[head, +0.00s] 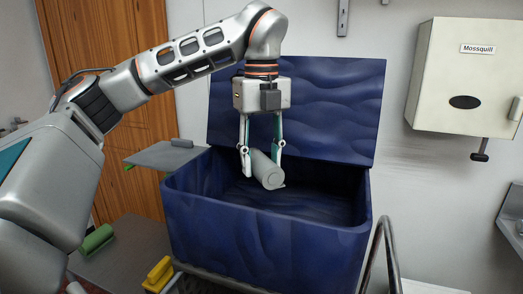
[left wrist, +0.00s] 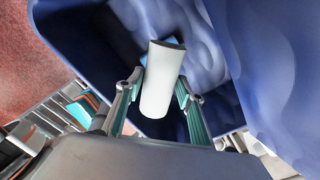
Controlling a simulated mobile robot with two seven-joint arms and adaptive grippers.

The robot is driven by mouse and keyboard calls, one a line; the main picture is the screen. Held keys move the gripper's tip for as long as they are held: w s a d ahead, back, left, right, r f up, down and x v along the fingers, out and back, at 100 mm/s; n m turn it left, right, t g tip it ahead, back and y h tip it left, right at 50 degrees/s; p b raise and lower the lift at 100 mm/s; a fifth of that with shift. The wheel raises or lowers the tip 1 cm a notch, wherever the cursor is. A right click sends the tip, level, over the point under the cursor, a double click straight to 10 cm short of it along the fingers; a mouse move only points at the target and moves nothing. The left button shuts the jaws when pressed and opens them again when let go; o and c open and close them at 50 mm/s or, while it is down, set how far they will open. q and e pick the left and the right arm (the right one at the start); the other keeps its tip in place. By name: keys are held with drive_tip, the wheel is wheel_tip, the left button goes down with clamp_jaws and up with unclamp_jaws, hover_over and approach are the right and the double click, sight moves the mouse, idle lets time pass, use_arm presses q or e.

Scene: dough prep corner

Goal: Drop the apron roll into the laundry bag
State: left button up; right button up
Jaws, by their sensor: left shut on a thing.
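The apron roll (head: 266,172) is a light grey cylinder, and it also shows in the left wrist view (left wrist: 161,80). My left gripper (head: 261,160) is shut on it, with one finger on each side. The roll is tilted and hangs over the mouth of the laundry bag. The laundry bag (head: 265,245) is a large dark blue box-like container, open at the top, with its back flap upright. Its blue walls surround the roll in the left wrist view (left wrist: 270,70). My right gripper is not in view.
A grey board (head: 160,157) is left of the bag. A green roll (head: 97,240) and a yellow object (head: 159,274) lie low at the left front. A curved metal rail (head: 388,255) stands at the bag's right. A white wall box (head: 460,80) hangs at the upper right.

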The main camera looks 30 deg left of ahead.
sight(262, 157)
use_arm(q)
drive_tip(key=shift+f, duration=0.1)
drive_tip(key=o, duration=1.2)
wheel_tip(262, 157, up, 12)
idle(0.4)
